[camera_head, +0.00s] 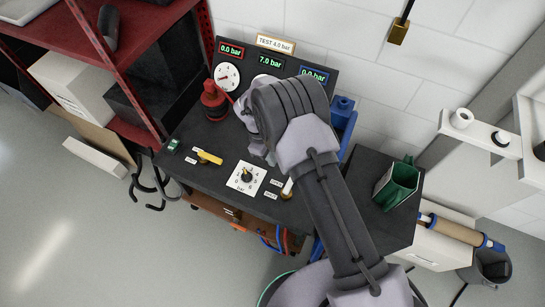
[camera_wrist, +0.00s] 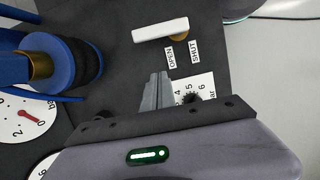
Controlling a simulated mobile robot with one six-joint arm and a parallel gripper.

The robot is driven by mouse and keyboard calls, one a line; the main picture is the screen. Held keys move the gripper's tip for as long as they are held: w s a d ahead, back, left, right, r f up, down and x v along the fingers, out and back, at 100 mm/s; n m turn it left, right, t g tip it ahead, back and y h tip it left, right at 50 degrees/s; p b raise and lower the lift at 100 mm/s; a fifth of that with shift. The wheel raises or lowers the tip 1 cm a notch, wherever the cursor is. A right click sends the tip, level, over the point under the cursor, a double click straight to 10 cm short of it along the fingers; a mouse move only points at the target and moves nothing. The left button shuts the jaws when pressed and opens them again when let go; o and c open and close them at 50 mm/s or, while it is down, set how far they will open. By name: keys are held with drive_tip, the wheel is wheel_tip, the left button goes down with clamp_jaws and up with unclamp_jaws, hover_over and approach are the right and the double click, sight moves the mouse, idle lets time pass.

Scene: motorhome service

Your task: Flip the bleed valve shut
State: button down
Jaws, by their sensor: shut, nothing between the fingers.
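A white lever (camera_wrist: 160,32) on a brass pivot (camera_wrist: 180,38) sits on the dark bench top in the wrist view, beside an OPEN label (camera_wrist: 171,57) and a SHUT label (camera_wrist: 195,50). Its handle reaches left from the pivot, toward the OPEN side. A yellow lever (camera_head: 208,157) with two small labels stands farther left; I cannot read which lever is the bleed valve. My gripper (camera_wrist: 155,88) is shut and empty, above the bench and apart from the white lever.
A dial knob (camera_head: 246,177) on a white plate lies between the levers. Behind stand a red fitting (camera_head: 213,103) and a panel reading TEST 4.0 bar (camera_head: 275,44). A blue fitting (camera_wrist: 48,60) is left in the wrist view. A green holder (camera_head: 398,184) stands right.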

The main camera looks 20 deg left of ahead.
drive_tip(key=b+x, duration=0.1)
drive_tip(key=x, duration=0.3)
drive_tip(key=shift+f, duration=0.15)
drive_tip(key=d, duration=0.2)
drive_tip(key=d+b, duration=0.1)
drive_tip(key=shift+s+d+f, duration=0.15)
drive_tip(key=shift+f, duration=0.1)
drive_tip(key=shift+s+d, duration=0.1)
drive_tip(key=shift+d, duration=0.35)
drive_tip(key=shift+d+r, duration=0.1)
